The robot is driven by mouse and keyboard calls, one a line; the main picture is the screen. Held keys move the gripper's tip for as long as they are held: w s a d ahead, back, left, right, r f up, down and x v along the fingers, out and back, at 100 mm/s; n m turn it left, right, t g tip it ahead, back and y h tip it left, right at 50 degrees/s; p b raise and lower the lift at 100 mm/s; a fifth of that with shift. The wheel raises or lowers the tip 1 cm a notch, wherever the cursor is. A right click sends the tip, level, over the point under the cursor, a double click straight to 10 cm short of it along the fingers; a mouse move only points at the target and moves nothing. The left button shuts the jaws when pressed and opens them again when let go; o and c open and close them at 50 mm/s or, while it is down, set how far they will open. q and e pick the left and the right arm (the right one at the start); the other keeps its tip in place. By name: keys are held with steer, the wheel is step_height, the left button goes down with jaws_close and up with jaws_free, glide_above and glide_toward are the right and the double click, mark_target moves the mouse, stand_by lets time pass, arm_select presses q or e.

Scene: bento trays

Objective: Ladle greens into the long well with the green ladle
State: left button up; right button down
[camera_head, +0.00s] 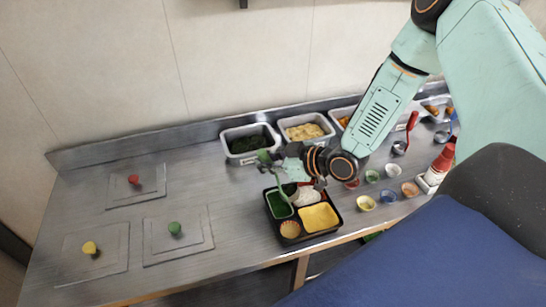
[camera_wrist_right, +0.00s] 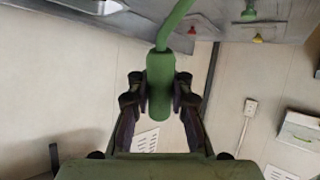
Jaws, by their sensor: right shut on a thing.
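My right gripper (camera_head: 271,160) is shut on the green ladle (camera_head: 264,156). In the right wrist view the fingers (camera_wrist_right: 160,100) close on both sides of the thick green handle (camera_wrist_right: 160,72), and its thin stem bends up out of frame. In the head view the stem runs down to the black bento tray (camera_head: 338,206). The tray's left, long well (camera_head: 279,206) looks green inside; I cannot tell ladle bowl from greens there. A bin of dark greens (camera_head: 249,144) stands behind. My left gripper is not in view.
The tray also holds a white food, a yellow well and a small tan cup (camera_head: 290,229). Behind stands a bin of pale yellow food (camera_head: 306,132). Several small bowls and a red-capped bottle (camera_head: 440,168) stand right. Lids with red, green and yellow knobs lie left.

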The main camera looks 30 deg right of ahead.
steer(key=w+a+f+n+g+h+b, duration=0.1)
steer(key=w+a+f+g+h, duration=0.3)
steer(key=f, duration=0.4)
steer(key=shift+w+a+g+h+b, duration=0.5)
steer(key=shift+g+h+b, duration=0.35)
steer(key=shift+g+h, duration=0.35)
steer(key=shift+s, duration=0.15)
stand_by(0.9)
